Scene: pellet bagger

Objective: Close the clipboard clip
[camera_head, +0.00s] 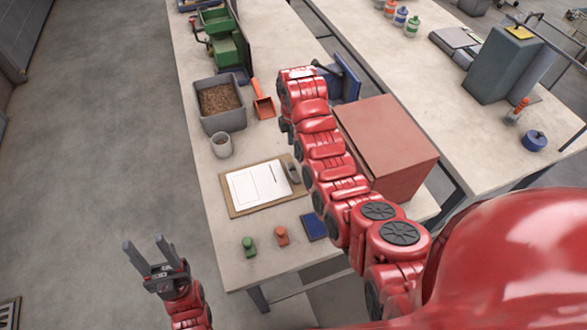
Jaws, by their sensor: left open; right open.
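A clipboard (238,208) with white paper sheets (257,186) and a pen lies flat near the front of the left table. Its dark grey clip (293,173) is at the right edge, close beside my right arm. The picture is too small to tell how far the clip stands open. My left gripper (146,242) is open and empty over the floor, left of the table and apart from the clipboard. My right arm reaches across the table, past the clipboard to its right. I cannot make out its gripper at the far end.
A red-brown box (397,145) stands right of my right arm. A grey bin of pellets (226,122), a cup (221,144) and an orange scoop (263,103) are behind the clipboard. Green (249,246) and orange (282,236) small items and a blue pad (314,226) are in front.

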